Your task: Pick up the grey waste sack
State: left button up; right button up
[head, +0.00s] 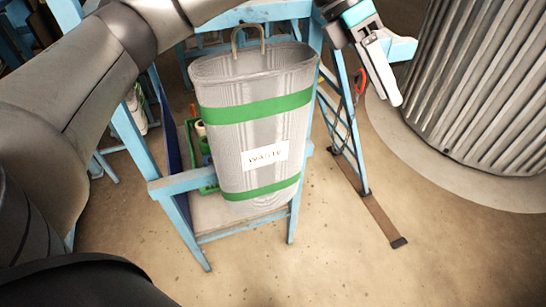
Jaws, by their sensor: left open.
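The grey waste sack (230,150) is in the middle of the head view. It is a tall, ribbed sack with two green bands and a white label reading "WASTE". It hangs upright at the front of a blue stand, with a metal hook or handle (249,40) at its top rim. My left gripper (396,74) is open and empty, to the upper right of the sack and apart from it. The left arm reaches across the top of the view. The right gripper is not in view.
The blue stand (186,184) frames the sack, with a green crate (196,150) behind it. A red clip (360,80) and chain hang by the stand's right leg. A large ribbed grey drum (480,80) stands at right. The front floor is clear.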

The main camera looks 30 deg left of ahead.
pick_arm(q)
jog(key=w+a+r+y, duration=0.1)
jog(key=a+r+y, duration=0.25)
jog(key=a, duration=0.75)
notch_tip(320, 180, up, 3)
jog(key=n+y, duration=0.2)
jog(key=y, duration=0.3)
send_over(254, 102)
jog(key=w, duration=0.2)
jog(key=shift+n+h, duration=0.25)
jog(key=shift+n, duration=0.05)
jog(key=f+b, duration=0.1)
jog(key=f, duration=0.2)
jog(key=f+b, duration=0.1)
jog(key=f, duration=0.2)
jog(key=f+b, duration=0.1)
jog(key=f, duration=0.1)
jog(key=shift+s+d+f, duration=0.2)
jog(key=shift+d+f, duration=0.15)
jog(key=shift+f, duration=0.05)
jog(key=f, duration=0.6)
jog(key=shift+d, duration=0.25)
grip_shut()
jog(key=shift+r, duration=0.1)
